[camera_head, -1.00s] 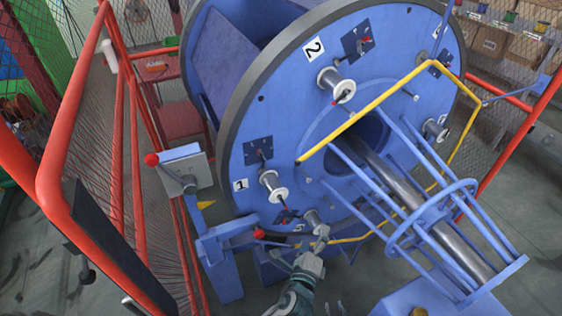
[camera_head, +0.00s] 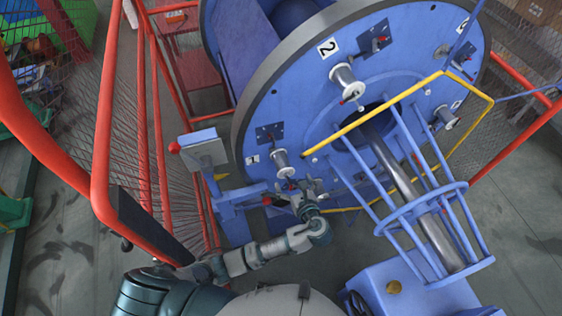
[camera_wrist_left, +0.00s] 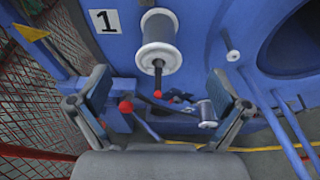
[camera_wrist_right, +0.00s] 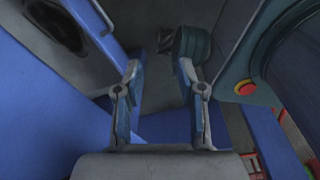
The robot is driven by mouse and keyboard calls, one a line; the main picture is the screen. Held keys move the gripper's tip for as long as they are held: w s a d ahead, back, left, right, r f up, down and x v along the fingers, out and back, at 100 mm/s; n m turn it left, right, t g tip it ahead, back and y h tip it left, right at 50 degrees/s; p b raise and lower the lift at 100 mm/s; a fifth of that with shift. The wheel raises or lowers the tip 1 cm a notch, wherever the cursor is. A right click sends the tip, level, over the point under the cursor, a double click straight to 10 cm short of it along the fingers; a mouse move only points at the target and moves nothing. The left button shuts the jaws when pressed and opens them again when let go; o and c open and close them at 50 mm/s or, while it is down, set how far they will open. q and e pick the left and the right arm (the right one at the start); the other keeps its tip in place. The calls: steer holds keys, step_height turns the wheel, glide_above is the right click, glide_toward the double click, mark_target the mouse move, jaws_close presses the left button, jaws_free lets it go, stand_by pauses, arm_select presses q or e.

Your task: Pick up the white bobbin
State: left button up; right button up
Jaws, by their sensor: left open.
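The white bobbin (camera_head: 281,163) sits on a spindle by the "1" label on the big blue disc. In the left wrist view the white bobbin (camera_wrist_left: 158,45) is above the middle, its axis toward me, with a red-tipped pin below it. My left gripper (camera_head: 303,187) is just below and right of it in the head view. In the left wrist view my left gripper (camera_wrist_left: 158,76) is open and empty, fingers wide apart, below the bobbin and not around it. My right gripper (camera_wrist_right: 158,67) is open in the right wrist view, with no bobbin between its fingers.
Other bobbins sit on the disc, one by the "2" label (camera_head: 344,82) and one at the right (camera_head: 446,118). A yellow bar frame (camera_head: 372,115) and blue rods stand right of my left gripper. A red rail (camera_head: 103,150) fences the left.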

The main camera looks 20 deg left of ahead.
mark_target(287, 171)
arm_select(q)
steer(key=x, duration=0.3)
steer(key=shift+w+f, duration=0.1)
steer(key=shift+w, duration=0.25)
steer(key=shift+w+f, duration=0.15)
steer(key=shift+w, duration=0.35)
steer(key=shift+w+a+f, duration=0.1)
steer(key=shift+w+a, duration=0.05)
steer(key=x, duration=0.4)
steer(key=shift+a+f+p, duration=0.4)
steer(key=shift+a, duration=0.35)
steer(key=shift+c, duration=0.5)
steer(key=shift+d+r, duration=0.1)
steer(key=shift+d, duration=0.1)
steer(key=c, duration=1.7)
arm_select(e)
steer(key=shift+w+d+r, duration=0.1)
steer(key=shift+d+r, duration=0.2)
steer(key=shift+r, duration=0.05)
steer(key=shift+f, duration=0.1)
